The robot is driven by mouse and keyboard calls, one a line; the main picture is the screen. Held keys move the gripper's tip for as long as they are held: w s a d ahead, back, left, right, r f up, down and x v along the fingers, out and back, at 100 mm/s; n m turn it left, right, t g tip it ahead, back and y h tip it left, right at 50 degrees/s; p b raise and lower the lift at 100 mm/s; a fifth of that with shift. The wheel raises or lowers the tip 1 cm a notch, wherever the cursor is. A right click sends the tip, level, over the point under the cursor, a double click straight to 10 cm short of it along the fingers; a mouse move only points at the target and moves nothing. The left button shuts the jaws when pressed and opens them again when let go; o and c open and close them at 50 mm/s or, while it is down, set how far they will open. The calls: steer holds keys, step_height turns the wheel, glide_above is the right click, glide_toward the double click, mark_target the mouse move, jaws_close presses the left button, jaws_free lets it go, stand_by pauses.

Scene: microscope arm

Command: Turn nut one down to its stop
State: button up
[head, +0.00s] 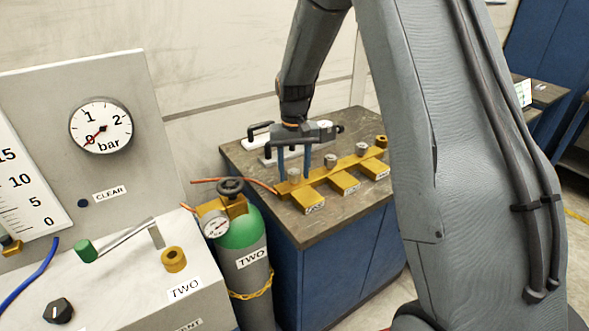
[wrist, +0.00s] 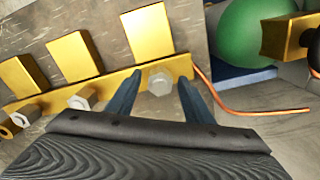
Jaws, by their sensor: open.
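A brass manifold bar (head: 318,177) lies on the bench with several grey hex nuts standing along it. My gripper (head: 293,165) points down over the bar's left end, with its two blue fingers apart. The nut at that end (wrist: 160,83) shows between the fingertips (wrist: 158,90) in the wrist view, with a gap visible on both sides. In the head view this nut (head: 293,175) is partly hidden by the fingers. I cannot read which nut is number one. The neighbouring nuts (head: 331,160) (wrist: 81,101) stand farther along the bar.
Labelled brass plates (head: 307,198) stick out from the bar. An orange tube (head: 240,182) runs from its left end toward a green-topped cylinder (head: 238,232) with a gauge and handwheel. A grey panel (head: 60,130) stands left. Bare bench top (head: 300,230) lies in front.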

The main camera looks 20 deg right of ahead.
steer(key=shift+c, duration=0.2)
steer(key=c, duration=1)
steer(key=shift+m, duration=0.3)
steer(key=m, duration=0.6)
steer(key=shift+p, duration=0.3)
steer(key=m, duration=0.6)
steer(key=shift+w+r+m, duration=0.1)
steer(key=shift+m, duration=0.2)
steer(key=o, duration=1)
